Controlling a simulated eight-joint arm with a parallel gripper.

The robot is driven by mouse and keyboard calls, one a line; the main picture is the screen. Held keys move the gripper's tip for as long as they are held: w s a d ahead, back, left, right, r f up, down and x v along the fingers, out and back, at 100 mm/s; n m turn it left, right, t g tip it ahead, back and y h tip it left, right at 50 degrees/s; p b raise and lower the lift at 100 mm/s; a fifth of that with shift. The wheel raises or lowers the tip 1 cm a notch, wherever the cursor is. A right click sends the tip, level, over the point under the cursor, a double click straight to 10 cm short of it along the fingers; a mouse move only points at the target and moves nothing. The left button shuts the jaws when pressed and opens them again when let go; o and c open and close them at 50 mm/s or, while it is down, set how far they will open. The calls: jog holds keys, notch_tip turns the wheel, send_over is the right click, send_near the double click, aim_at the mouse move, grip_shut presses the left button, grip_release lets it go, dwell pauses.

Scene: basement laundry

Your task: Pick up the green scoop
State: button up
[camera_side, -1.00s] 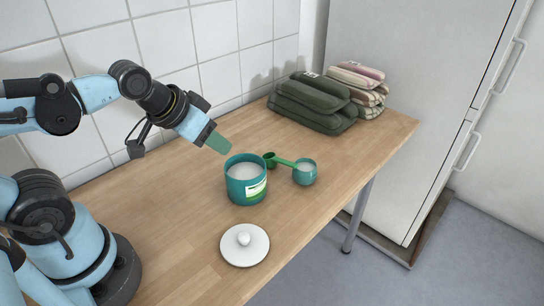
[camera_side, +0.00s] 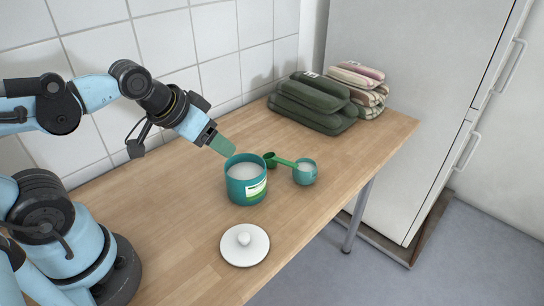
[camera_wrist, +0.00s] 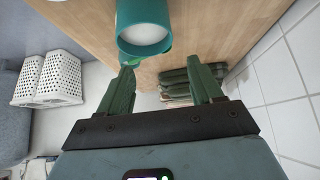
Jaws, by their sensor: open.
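The green scoop (camera_side: 283,162) lies behind and right of the large teal canister in the side view. My gripper (camera_side: 221,146) is open and empty, above and left of the canister, apart from the scoop. Its two green fingers (camera_wrist: 160,70) are spread in the wrist view.
The teal canister (camera_side: 247,189), open and filled with white powder, stands between my gripper and the scoop. A white lid (camera_side: 245,245) lies in front. Folded dark green towels (camera_side: 312,103) and striped ones (camera_side: 360,86) sit at the back. The tiled wall (camera_side: 165,42) borders the table.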

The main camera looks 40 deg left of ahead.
jog(key=n+g+h, duration=0.5)
jog(key=n+h, duration=0.5)
jog(key=n, duration=0.8)
send_over(265, 155)
jog(key=s+a, duration=0.1)
jog(key=a, duration=0.2)
notch_tip(265, 155, down, 7)
jog(key=a+f+h, duration=0.1)
jog(key=a+f+n+h, duration=0.2)
jog(key=shift+s+a+f, duration=0.25)
jog(key=shift+f, duration=0.05)
jog(key=shift+s+f+n, duration=0.1)
jog(key=shift+f+n, duration=0.25)
jog(key=shift+n, duration=0.05)
jog(key=x, duration=0.7)
jog(key=shift+w+d+r, duration=0.1)
jog(key=shift+w, duration=0.25)
